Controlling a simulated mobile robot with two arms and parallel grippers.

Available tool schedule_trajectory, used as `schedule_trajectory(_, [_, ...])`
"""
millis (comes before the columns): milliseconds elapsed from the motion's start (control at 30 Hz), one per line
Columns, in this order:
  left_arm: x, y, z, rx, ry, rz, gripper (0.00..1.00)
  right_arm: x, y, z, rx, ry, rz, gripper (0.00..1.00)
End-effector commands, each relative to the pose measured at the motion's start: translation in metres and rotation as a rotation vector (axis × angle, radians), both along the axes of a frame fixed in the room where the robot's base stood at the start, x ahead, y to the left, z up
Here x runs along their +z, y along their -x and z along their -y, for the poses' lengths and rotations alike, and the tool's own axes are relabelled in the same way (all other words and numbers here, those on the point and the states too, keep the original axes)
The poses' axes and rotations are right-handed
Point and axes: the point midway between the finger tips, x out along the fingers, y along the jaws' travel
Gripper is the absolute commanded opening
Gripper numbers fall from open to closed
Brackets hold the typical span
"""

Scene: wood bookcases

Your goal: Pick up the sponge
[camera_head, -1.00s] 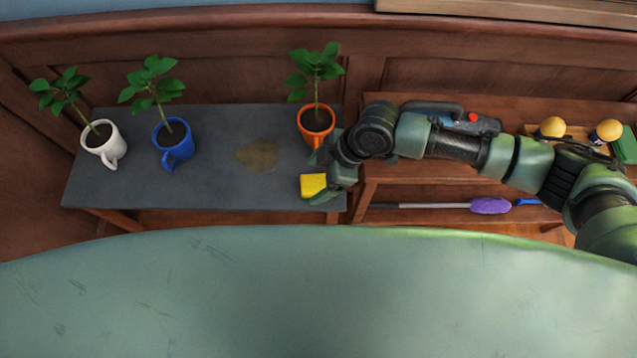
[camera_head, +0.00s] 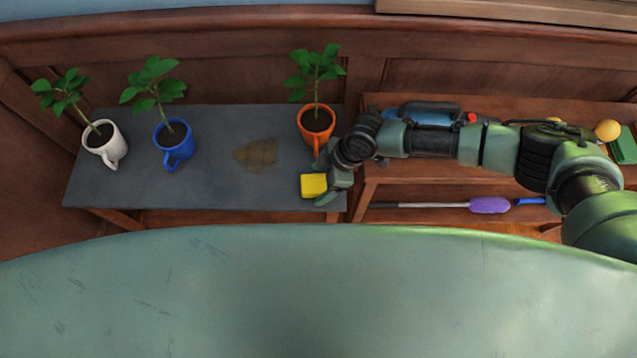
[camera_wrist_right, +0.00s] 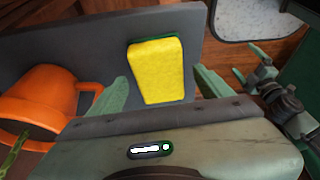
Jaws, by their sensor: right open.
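The yellow sponge (camera_head: 314,185) with a green side lies on the right end of the grey table top, near its front edge. In the right wrist view the sponge (camera_wrist_right: 156,70) shows between the two fingers of my right gripper (camera_wrist_right: 160,95). In the head view my right gripper (camera_head: 325,180) is at the sponge from the right, its fingers open on either side of it. A gap shows between the sponge and the fingers in the wrist view.
An orange mug with a plant (camera_head: 316,122) stands close behind my right gripper. A blue mug (camera_head: 174,145) and a white mug (camera_head: 104,145) with plants stand farther left. A brown stain (camera_head: 257,155) marks the grey table (camera_head: 215,180). A wooden shelf unit (camera_head: 400,185) adjoins on the right.

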Motion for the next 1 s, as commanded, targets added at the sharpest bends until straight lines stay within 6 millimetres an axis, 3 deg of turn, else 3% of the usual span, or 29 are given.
schedule_trajectory(867, [-0.0038,0.0001,-0.0001,0.002,0.0,0.0,1.0,-0.0044,-0.0001,0.0005,0.0,0.0,0.0,0.8])
schedule_trajectory(1000, [-0.0038,0.0002,0.0,0.001,0.0,0.0,1.0,-0.0044,-0.0001,0.0004,0.0,0.0,0.0,0.41])
